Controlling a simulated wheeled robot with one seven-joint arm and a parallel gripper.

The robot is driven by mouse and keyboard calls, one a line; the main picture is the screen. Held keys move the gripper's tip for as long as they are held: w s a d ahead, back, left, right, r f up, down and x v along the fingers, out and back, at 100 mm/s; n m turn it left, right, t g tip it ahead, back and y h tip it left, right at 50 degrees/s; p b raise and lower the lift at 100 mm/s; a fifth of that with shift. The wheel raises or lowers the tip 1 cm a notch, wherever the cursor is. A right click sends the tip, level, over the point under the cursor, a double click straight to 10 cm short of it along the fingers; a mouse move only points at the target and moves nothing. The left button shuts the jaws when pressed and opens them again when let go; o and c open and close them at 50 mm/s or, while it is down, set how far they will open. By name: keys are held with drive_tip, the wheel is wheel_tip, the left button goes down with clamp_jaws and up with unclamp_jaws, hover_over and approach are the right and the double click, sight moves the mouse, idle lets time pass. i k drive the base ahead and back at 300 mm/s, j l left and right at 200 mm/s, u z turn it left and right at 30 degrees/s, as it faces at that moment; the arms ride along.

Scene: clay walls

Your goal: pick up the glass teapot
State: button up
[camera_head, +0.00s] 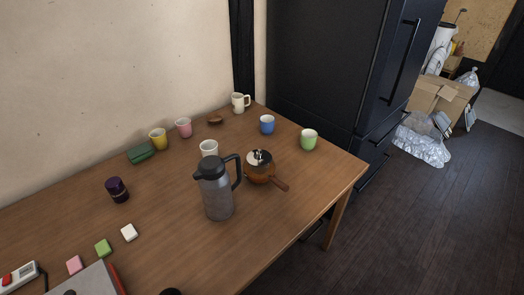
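A small rounded brown pot (260,170) with a shiny top and a brown side handle stands on the wooden table, right of centre. It may be the glass teapot, but I cannot tell clearly whether it is glass. A tall grey jug (217,196) with a black lid and black handle stands upright just to its left and nearer. My gripper is not in view.
The table (165,235) also holds a white cup (209,148), blue cup (267,124), green cup (309,140), several other cups, a green case (141,152) and a dark purple jar (117,190). A black fridge (330,70) stands behind.

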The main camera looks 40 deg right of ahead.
sight(257, 176)
drive_tip(key=k+l+u, duration=0.2)
drive_tip(key=l, duration=0.2)
drive_tip(key=l+u, duration=0.2)
drive_tip(key=l, duration=0.2)
drive_tip(key=k+l+u, duration=0.2)
drive_tip(key=l, duration=0.2)
